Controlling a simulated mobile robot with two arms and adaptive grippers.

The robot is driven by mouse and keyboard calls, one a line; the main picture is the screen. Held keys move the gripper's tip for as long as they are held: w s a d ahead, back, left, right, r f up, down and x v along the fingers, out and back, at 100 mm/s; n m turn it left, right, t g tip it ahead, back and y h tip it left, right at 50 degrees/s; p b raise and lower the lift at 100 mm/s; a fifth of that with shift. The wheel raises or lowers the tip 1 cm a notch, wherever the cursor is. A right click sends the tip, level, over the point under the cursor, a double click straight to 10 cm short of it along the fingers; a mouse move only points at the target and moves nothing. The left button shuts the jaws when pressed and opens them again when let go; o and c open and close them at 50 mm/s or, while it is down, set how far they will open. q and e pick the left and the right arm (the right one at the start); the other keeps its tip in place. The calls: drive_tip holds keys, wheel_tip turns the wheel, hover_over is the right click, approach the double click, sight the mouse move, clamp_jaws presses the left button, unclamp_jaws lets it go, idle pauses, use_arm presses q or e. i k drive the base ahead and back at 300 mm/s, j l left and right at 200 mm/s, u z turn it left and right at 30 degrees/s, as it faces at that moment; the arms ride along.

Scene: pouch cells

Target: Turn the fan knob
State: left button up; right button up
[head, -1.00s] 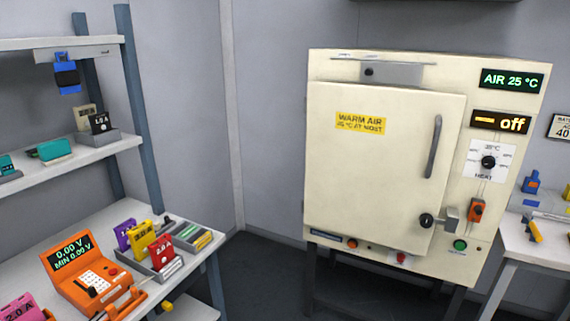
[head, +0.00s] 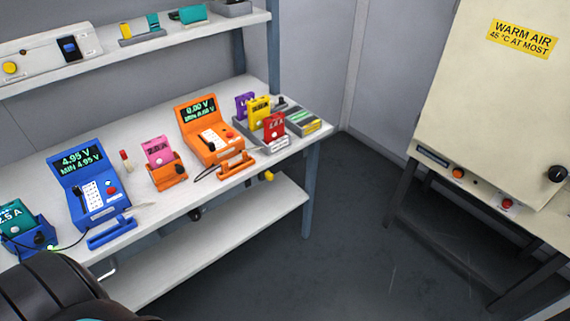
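No knob in view carries a label that I can read as fan. A yellow knob (head: 10,68) sits on a white panel (head: 45,50) at the left of the upper shelf, beside a dark blue switch. The cream warm-air cabinet (head: 470,100) stands at the right, partly cut off. Along its lower edge are an orange knob (head: 458,173) and a red button (head: 507,203). A black knob (head: 557,173) is at the right edge. A dark rounded part of mine fills the lower left corner. Neither gripper is in view.
A white bench (head: 150,130) holds a blue meter (head: 88,185), an orange meter (head: 208,133) and several coloured cells. A lower shelf (head: 230,240) is under it. The dark floor (head: 350,240) between bench and cabinet is clear.

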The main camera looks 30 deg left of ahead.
sight(195, 215)
drive_tip(key=u, duration=0.75)
